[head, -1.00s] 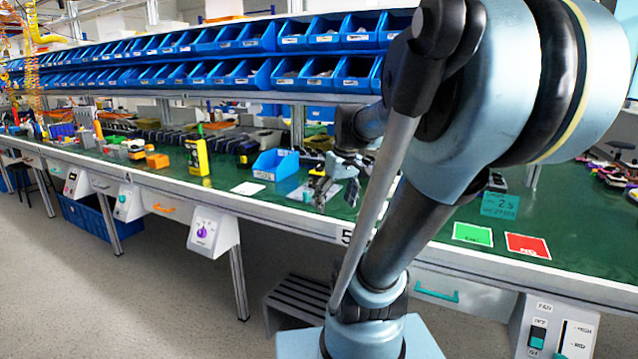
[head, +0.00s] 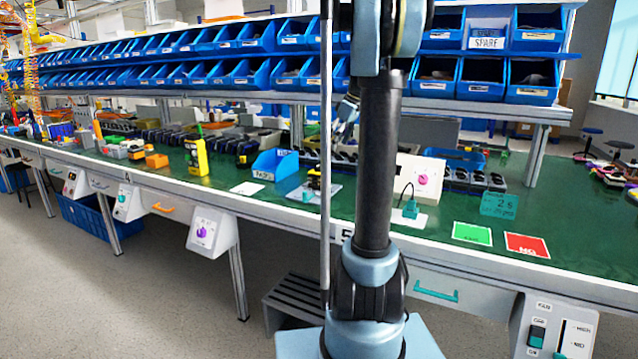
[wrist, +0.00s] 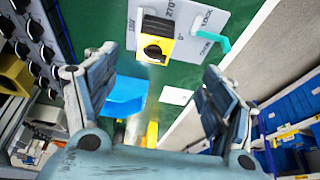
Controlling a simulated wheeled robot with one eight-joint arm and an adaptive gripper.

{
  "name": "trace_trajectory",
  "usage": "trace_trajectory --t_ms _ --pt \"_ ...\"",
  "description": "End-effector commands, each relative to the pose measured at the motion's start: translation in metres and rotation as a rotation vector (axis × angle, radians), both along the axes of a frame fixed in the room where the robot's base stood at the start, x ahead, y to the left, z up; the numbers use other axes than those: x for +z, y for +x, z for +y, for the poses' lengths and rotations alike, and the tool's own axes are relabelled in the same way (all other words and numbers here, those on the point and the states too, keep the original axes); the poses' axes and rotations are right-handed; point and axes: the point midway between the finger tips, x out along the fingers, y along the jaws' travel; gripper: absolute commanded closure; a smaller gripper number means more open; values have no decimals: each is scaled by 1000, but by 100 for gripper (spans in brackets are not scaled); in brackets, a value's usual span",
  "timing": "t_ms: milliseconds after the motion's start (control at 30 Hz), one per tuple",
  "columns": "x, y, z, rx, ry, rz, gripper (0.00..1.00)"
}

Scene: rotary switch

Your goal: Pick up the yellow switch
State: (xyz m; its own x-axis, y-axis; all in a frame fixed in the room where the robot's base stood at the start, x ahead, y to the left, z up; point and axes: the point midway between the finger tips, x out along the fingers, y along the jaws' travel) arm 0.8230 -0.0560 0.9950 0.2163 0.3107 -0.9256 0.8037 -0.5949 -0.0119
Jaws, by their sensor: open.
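The yellow switch (wrist: 155,47) is a small yellow block with a black rotary knob. In the wrist view it sits at the edge of a grey plate (wrist: 195,15) marked with angles and LOCK, beyond my fingertips. In the head view the yellow switch (head: 314,179) is small, on the plate right of the blue bin. My gripper (wrist: 157,88) is open and empty, its two fingers spread wide, apart from the switch. In the head view my gripper (head: 346,112) is partly hidden behind my arm, raised above the bench.
A teal lever (wrist: 213,40) stands on the same plate. A blue PASS bin (head: 275,166) and a yellow handheld device (head: 197,157) stand to the left. Green (head: 472,234) and red (head: 527,245) cards lie right. Blue bin racks line the back.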

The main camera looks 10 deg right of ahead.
Motion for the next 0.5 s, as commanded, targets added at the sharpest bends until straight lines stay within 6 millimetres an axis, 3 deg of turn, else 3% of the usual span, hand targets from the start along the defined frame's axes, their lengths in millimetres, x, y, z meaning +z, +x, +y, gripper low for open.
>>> trace_trajectory --t_ms 167,500 --pt "-10 9 1 13 2 -5 23" --pt "-64 21 21 12 1 -6 23"
